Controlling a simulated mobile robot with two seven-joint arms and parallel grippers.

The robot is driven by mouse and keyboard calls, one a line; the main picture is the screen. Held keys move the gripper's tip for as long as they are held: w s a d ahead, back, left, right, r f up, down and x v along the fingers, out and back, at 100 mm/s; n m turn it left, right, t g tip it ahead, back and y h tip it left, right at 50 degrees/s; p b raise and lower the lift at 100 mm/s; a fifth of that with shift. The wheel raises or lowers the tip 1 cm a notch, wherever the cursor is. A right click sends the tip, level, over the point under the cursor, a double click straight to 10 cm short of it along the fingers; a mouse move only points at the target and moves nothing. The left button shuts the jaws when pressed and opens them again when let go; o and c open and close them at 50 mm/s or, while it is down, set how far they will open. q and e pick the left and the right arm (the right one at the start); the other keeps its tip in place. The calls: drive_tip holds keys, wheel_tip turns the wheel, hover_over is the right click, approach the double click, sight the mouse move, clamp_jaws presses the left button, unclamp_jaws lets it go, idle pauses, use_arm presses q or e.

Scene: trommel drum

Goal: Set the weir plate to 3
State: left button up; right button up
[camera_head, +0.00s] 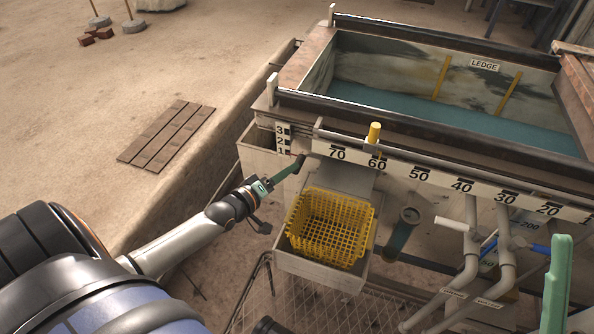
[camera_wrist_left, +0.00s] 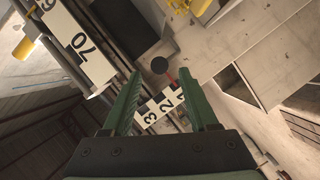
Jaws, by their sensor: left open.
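The weir plate's scale (camera_head: 283,138), a white strip marked 1, 2 and 3, is at the tank's near left corner. It also shows between my left fingers in the left wrist view (camera_wrist_left: 166,106). A dark round knob (camera_wrist_left: 160,65) with a thin red pointer (camera_wrist_left: 171,75) lies just beyond it; the pointer is near the 1 end, its exact reading unclear. My left gripper (camera_head: 301,160) is at the scale's lower end, open, with its fingers apart (camera_wrist_left: 164,80) and nothing held. The plate itself is not clearly seen. One green finger of my right gripper (camera_head: 556,285) shows at lower right.
A long ruler (camera_head: 420,175) marked in tens runs along the tank front, with a yellow knob (camera_head: 374,131) above 60. A yellow basket (camera_head: 331,228) sits below. Pipes with white and blue handles stand to the right. Open sandy ground lies left.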

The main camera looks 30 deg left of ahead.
use_arm(q)
drive_tip(key=shift+b+x, duration=0.95)
drive_tip(key=shift+x, duration=1.7)
use_arm(e)
drive_tip(key=shift+w+a+f, duration=0.1)
drive_tip(key=shift+a+f, duration=0.05)
drive_tip(key=shift+f, duration=1.3)
use_arm(q)
drive_tip(key=shift+s, duration=0.1)
clamp_jaws()
